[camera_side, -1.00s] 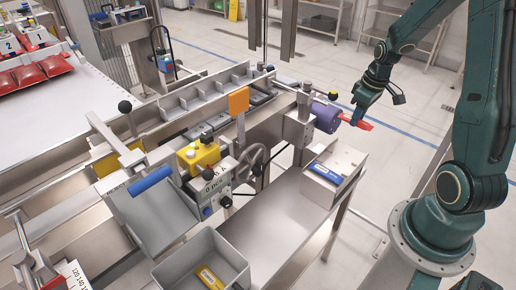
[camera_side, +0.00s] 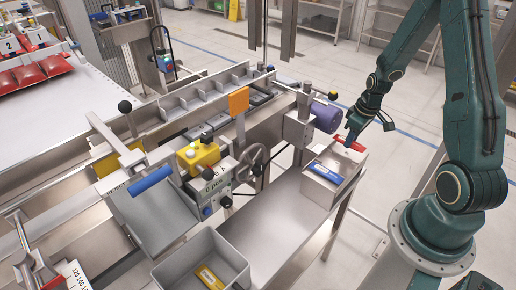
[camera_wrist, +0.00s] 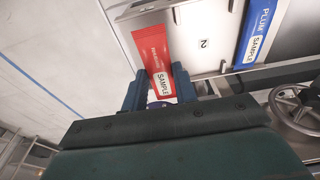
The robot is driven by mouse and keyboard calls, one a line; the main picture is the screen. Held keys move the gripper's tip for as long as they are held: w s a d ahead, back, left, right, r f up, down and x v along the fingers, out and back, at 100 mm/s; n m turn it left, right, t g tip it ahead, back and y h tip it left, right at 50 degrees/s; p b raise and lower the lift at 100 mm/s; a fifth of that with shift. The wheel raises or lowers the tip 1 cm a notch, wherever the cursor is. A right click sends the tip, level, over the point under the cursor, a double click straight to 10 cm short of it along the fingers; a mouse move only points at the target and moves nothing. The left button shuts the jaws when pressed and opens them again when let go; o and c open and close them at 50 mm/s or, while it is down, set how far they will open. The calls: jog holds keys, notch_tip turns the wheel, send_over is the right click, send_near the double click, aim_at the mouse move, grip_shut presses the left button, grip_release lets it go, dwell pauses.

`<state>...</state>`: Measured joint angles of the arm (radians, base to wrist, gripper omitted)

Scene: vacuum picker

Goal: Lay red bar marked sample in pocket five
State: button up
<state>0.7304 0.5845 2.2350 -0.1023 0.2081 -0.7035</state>
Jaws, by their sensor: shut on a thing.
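The red bar (camera_side: 348,143) is held in my gripper (camera_side: 352,137), just over the far right end of a metal box (camera_side: 352,160). In the wrist view, the red bar (camera_wrist: 153,45) points away from my gripper (camera_wrist: 160,90), its white label reading SAMPLE. The blue fingers are shut on its near end. A blue bar (camera_side: 326,173) lies in the metal box; in the wrist view this blue bar (camera_wrist: 257,32) reads PLUM SAMPLE. A figure 2 shows on the metal between the bars. I cannot tell which pocket is number five.
A row of open grey pockets (camera_side: 207,96) runs along the machine. A purple motor (camera_side: 325,116) stands left of my gripper, and a handwheel (camera_side: 252,160) is farther left. A grey bin (camera_side: 232,248) holds a yellow bar (camera_side: 209,277). The steel bench top (camera_side: 278,213) is clear.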

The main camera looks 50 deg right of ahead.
aim_at(357, 145)
jog(key=shift+f, duration=1.55)
jog(key=shift+f, duration=0.2)
jog(key=o, duration=1)
jog(key=shift+c, duration=0.2)
jog(key=shift+r, duration=0.15)
notch_tip(357, 145, up, 13)
jog(key=s, duration=0.2)
jog(key=shift+r, duration=0.2)
jog(key=shift+s, duration=0.1)
